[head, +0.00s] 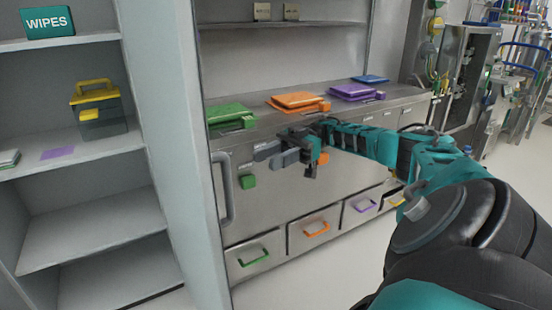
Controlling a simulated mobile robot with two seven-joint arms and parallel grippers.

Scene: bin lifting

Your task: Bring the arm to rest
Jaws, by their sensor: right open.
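My right arm (365,142) comes in from the right, teal and black, and stretches out to the left across the front of the steel cabinet. My right gripper (268,154) is at its end, with grey fingers pointing left, open and empty. It shows in front of the cabinet's front face, below the counter edge. My left gripper is not in the head view.
A steel counter (395,107) carries green (228,113), orange (296,101), purple (352,91) and blue (370,79) items. Drawers with coloured handles sit below. Left shelves hold a WIPES box (47,22) and a yellow-handled toolbox (98,108). A door handle (222,188) juts out nearby.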

